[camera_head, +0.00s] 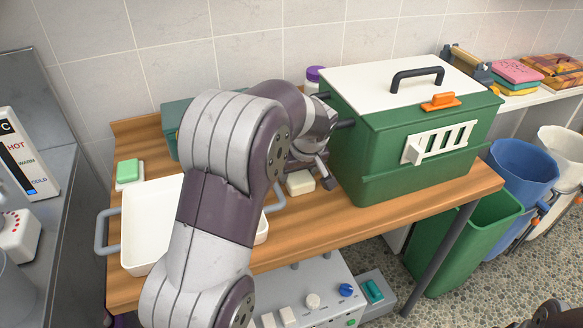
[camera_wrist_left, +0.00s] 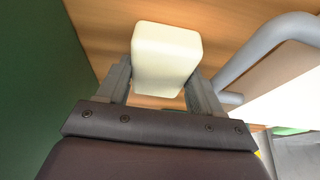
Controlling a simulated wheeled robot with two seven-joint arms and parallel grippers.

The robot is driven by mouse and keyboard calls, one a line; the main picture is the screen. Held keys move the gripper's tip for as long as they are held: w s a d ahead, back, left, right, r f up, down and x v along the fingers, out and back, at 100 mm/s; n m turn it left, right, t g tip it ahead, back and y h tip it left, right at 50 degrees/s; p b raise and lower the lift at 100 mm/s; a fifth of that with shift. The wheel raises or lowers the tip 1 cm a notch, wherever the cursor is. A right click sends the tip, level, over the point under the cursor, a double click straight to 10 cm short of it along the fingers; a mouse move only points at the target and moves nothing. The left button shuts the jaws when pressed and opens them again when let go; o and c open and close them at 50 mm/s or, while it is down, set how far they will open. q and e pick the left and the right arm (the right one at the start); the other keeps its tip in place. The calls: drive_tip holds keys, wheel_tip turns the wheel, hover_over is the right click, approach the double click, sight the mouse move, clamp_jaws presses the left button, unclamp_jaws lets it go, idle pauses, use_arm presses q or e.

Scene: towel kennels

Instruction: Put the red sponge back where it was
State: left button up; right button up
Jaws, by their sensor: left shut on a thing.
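My left gripper (camera_head: 318,178) is low over the wooden table, beside the green box. In the left wrist view its fingers (camera_wrist_left: 163,90) are shut on a cream block (camera_wrist_left: 166,55), which also shows in the head view (camera_head: 300,183). Whether the block touches the table I cannot tell. No clearly red sponge shows. My right gripper is not in view.
A green box (camera_head: 400,150) with a white lid (camera_head: 350,85) stands right of the gripper. A white tray (camera_head: 140,220) with grey handles is left, partly hidden by my arm. A green sponge (camera_head: 128,171) lies behind it. Bins (camera_head: 520,170) stand at right.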

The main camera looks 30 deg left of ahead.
sight(299, 176)
use_arm(q)
drive_tip(key=shift+s+d+r, duration=0.25)
drive_tip(key=shift+s+d, duration=0.45)
drive_tip(key=shift+s, duration=0.05)
drive_tip(key=shift+d+f, duration=0.1)
drive_tip(key=shift+d, duration=0.1)
drive_tip(key=o, duration=0.7)
drive_tip(key=shift+w+a+f, duration=0.15)
drive_tip(key=shift+a+f, duration=0.05)
drive_tip(key=shift+c, duration=0.2)
drive_tip(key=shift+o, duration=0.6)
drive_tip(key=shift+w+a+f, duration=0.1)
drive_tip(key=shift+a, duration=0.1)
drive_tip(key=shift+d+r, duration=0.15)
drive_tip(key=shift+r, duration=0.4)
drive_tip(key=v, duration=0.2)
drive_tip(key=shift+d+r+p, duration=0.1)
drive_tip(key=shift+r+p, duration=0.15)
drive_tip(key=shift+p, duration=0.15)
drive_tip(key=s+d, duration=0.4)
drive_tip(key=s+d+b, duration=0.1)
drive_tip(key=s+d, duration=0.3)
drive_tip(key=d, duration=0.1)
drive_tip(key=shift+s+d, duration=0.1)
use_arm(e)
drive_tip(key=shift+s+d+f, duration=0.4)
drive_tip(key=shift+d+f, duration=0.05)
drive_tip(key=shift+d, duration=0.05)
